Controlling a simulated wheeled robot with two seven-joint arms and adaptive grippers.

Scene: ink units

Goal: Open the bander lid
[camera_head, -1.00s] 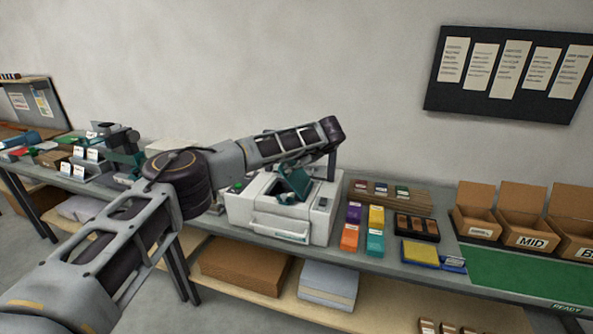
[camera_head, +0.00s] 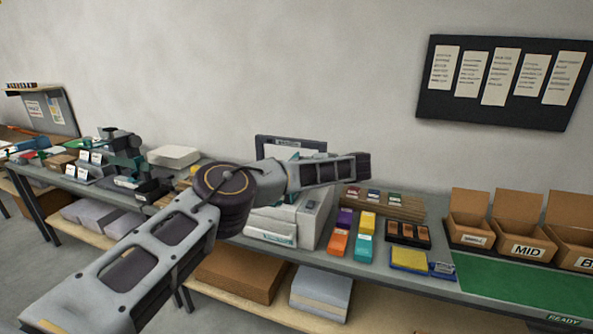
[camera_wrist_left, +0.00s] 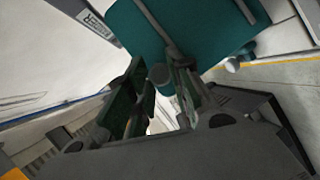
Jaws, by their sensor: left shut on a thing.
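The bander is a white machine (camera_head: 310,213) on the bench, partly hidden behind my left forearm in the head view. A dark-framed lid (camera_head: 262,148) with a label stands raised behind the forearm. My left gripper is hidden in the head view. In the left wrist view my left gripper (camera_wrist_left: 162,85) has its dark fingers closed at the lid, beside a teal part (camera_wrist_left: 195,30); the exact grip is hard to make out. A labelled pale panel (camera_wrist_left: 50,55) shows at its left. My right gripper is not in view.
Coloured boxes (camera_head: 367,221) and a dark tray (camera_head: 409,233) lie right of the bander. Open cardboard boxes (camera_head: 525,225) stand farther right by a green mat (camera_head: 500,281). Holders and tools (camera_head: 120,150) crowd the bench at left. A wall board (camera_head: 505,82) hangs above.

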